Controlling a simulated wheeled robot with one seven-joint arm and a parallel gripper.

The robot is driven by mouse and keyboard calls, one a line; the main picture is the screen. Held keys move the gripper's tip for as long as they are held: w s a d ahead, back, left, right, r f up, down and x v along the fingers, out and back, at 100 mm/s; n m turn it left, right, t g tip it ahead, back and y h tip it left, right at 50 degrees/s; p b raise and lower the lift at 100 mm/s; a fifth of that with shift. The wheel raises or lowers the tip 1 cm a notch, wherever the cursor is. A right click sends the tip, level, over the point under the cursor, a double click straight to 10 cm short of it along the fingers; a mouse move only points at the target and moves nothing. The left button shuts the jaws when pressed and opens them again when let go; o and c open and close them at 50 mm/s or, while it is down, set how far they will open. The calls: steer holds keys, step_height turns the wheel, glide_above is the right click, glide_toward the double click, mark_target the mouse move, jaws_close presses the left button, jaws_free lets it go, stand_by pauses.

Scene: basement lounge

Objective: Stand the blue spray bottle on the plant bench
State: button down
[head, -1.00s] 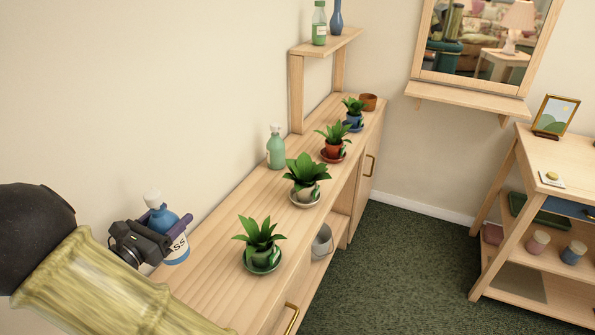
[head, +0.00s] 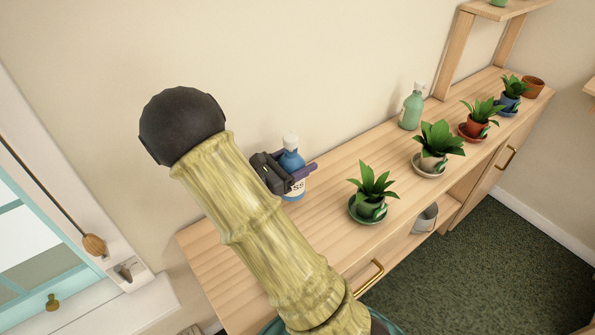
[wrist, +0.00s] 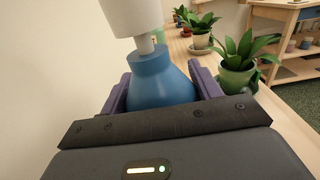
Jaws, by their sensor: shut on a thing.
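The blue spray bottle (head: 292,160) has a white cap and a label with dark letters. It is upright over the near left part of the plant bench (head: 215,245), close to the wall. I cannot tell if its base touches the wood. My gripper (head: 297,178) is shut around the bottle's body from the left side. In the wrist view the bottle (wrist: 160,80) stands between the purple fingers, its white top cut off by the frame.
Several potted plants stand along the bench, the nearest one (head: 370,195) to the bottle's right. A green pump bottle (head: 412,107) stands farther back by the wall. A grey bucket (head: 425,218) sits on the lower shelf. Bare wood surrounds the bottle.

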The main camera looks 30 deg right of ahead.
steer(key=shift+f, duration=1.8)
steer(key=shift+f+b, duration=0.2)
steer(key=shift+b, duration=0.15)
steer(key=shift+c, duration=1.6)
jaws_free()
steer(key=shift+r, duration=0.2)
steer(key=s+a, duration=0.2)
steer(key=a, duration=0.9)
steer(key=shift+s+a, duration=0.2)
steer(key=shift+a, duration=0.15)
